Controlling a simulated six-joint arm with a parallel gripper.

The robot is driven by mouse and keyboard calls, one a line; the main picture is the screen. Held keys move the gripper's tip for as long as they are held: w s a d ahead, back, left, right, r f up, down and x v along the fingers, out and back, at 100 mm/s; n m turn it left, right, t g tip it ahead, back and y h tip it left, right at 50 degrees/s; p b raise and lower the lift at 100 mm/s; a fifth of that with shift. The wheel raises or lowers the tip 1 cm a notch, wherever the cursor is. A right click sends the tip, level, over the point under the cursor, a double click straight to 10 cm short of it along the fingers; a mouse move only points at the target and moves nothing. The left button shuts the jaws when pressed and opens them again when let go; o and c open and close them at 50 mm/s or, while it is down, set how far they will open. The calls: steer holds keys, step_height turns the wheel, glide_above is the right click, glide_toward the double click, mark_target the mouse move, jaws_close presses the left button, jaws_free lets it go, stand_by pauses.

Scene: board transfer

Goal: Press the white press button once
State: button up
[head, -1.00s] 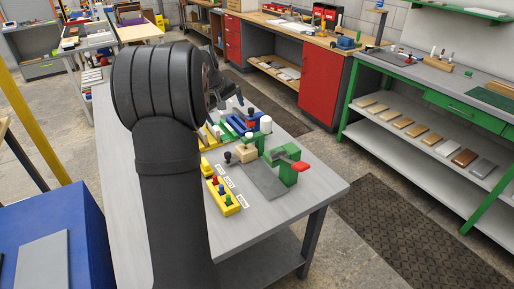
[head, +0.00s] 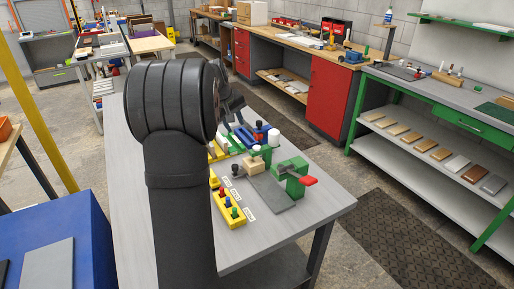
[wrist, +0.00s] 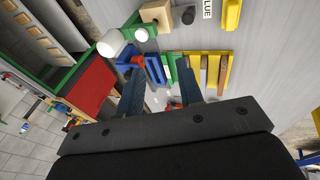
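A white rounded cylinder (head: 273,138), which looks like the press button, stands among the coloured fixtures at the back right of the group on the grey table. In the wrist view a large white cylinder (wrist: 109,43) and a smaller white round top (wrist: 141,34) show side by side at the upper left; I cannot tell for sure which is the button. My gripper (wrist: 160,88) is open and empty, its two dark fingers apart over the blue, green and yellow parts. The white pieces lie beyond the left finger, apart from it. In the head view my arm hides most of the gripper.
A green fixture with a red handle (head: 307,180) stands near the table's right edge. A wooden block (head: 255,165), a grey plate (head: 272,192) and a yellow strip with coloured pegs (head: 228,208) are close by. The table's front part (head: 275,245) is bare.

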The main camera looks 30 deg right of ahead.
jaws_close()
stand_by(1.2)
